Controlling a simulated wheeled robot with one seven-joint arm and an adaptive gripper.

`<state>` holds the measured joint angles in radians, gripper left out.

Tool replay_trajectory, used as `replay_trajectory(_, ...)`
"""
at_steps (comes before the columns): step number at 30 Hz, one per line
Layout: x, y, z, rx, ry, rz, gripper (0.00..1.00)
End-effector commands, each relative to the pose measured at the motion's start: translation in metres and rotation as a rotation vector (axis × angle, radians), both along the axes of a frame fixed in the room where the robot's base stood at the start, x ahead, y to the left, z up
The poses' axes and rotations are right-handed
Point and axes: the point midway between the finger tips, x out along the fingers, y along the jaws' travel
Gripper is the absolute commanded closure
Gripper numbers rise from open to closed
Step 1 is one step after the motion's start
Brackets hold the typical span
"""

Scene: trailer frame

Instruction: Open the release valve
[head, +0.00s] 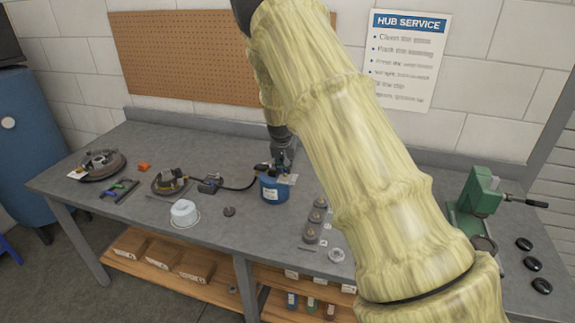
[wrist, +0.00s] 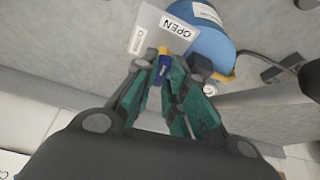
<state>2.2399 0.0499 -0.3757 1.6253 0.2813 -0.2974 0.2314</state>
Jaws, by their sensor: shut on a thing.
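A small blue tank (head: 271,193) with a white label stands on the workbench, and it also fills the top of the wrist view (wrist: 208,46). A pale plate (wrist: 150,20) by the tank carries an OPEN label (wrist: 175,27) and a second, smaller label that seems to read CLOSED. My gripper (head: 282,157) reaches down over the tank top. In the wrist view its teal-padded fingers are closed around a small blue valve handle (wrist: 163,70), just below the plate. The fingers hide part of the handle, and I cannot tell which label it points to.
A dark hose (head: 240,187) runs left from the tank to a hub-like part (head: 170,181). A white tub (head: 184,213) stands front left of the tank. Several small grey parts (head: 316,217) are to its right.

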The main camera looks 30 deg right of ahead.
Motion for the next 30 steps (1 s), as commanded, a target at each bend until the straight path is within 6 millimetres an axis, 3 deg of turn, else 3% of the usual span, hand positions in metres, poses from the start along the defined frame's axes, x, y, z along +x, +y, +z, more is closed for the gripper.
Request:
replay_trajectory(10,0.0023,0.0011,0.0014,-0.001,-0.003,-0.128,1.0)
replay_trajectory(26,0.0019,0.001,0.0014,0.001,-0.002,-0.148,1.0)
replay_trajectory(27,0.002,0.0009,0.0013,0.001,-0.002,-0.148,0.79)
replay_trajectory(30,0.0015,0.0007,0.001,0.001,-0.002,-0.148,0.65)
